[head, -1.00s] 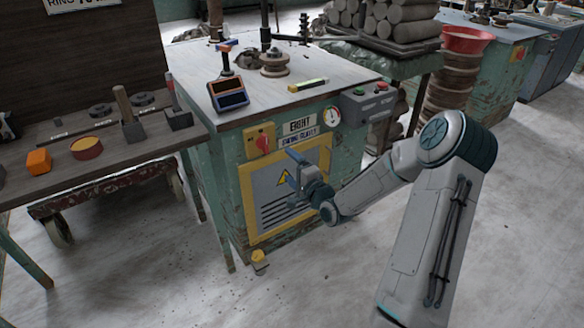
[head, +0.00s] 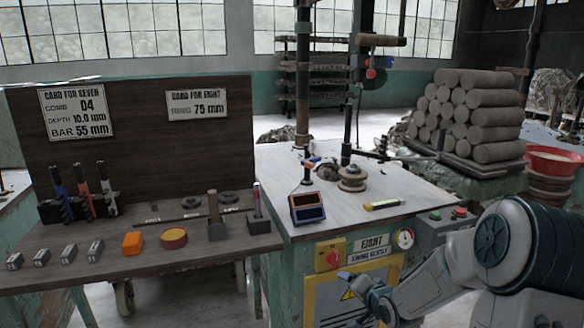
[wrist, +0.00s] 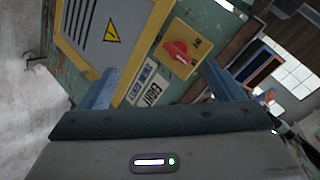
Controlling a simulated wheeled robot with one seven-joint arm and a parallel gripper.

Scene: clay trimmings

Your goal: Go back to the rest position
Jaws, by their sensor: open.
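My gripper (head: 358,284) is in front of the green machine (head: 298,285), close to the yellow-framed panel (head: 313,295) with the warning triangle. In the wrist view my gripper's two blue-grey fingers (wrist: 162,84) stand wide apart with nothing between them. Beyond them are the red rotary switch (wrist: 177,52) on its yellow plate and the machine's name label. My arm reaches in from the lower right of the head view, bent at the elbow.
The machine top (head: 385,222) holds a dark-blue-screened device (head: 307,208), a round fixture and a yellow bar. A wooden bench (head: 130,270) with tools stands at left. A control box (head: 445,229) juts out near my arm. Clay rolls (head: 480,110) are stacked behind.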

